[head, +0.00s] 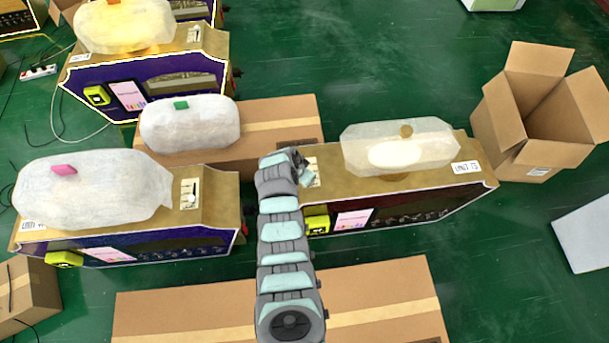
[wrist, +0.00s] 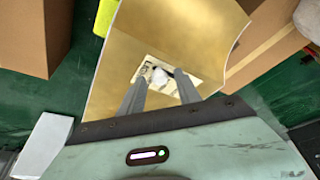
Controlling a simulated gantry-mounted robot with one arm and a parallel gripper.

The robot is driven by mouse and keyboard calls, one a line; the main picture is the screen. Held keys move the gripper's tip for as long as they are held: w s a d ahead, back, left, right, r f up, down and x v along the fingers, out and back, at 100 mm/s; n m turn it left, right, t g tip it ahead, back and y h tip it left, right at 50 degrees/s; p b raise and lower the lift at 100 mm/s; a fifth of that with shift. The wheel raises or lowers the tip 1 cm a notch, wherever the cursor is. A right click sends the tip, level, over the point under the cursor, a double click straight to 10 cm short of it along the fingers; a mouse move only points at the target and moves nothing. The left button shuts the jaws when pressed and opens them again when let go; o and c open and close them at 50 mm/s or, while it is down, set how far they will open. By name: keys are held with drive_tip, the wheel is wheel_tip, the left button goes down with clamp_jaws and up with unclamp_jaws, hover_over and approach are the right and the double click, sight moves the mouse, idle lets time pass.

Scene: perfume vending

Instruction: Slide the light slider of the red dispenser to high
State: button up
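The red dispenser (head: 440,177) stands right of centre in the head view, with a gold top, a dark red front and a cloudy bottle-shaped cover. Its gold top also fills the upper middle of the wrist view (wrist: 185,35). The light slider is a white knob (wrist: 160,77) on a pale plate (head: 311,170) at the left end of the top. My gripper (wrist: 162,76) is over this plate, its two fingers apart, one on each side of the knob. I cannot tell whether they touch it. In the head view my gripper (head: 303,164) partly hides the plate.
A dispenser with a pink cap (head: 100,190) is left of my arm. Another, with a lit cover (head: 125,25), is behind it. Cardboard boxes (head: 280,120) lie behind and in front (head: 390,290). An open box (head: 540,110) stands right. Green floor is free at the back.

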clamp_jaws()
idle(1.2)
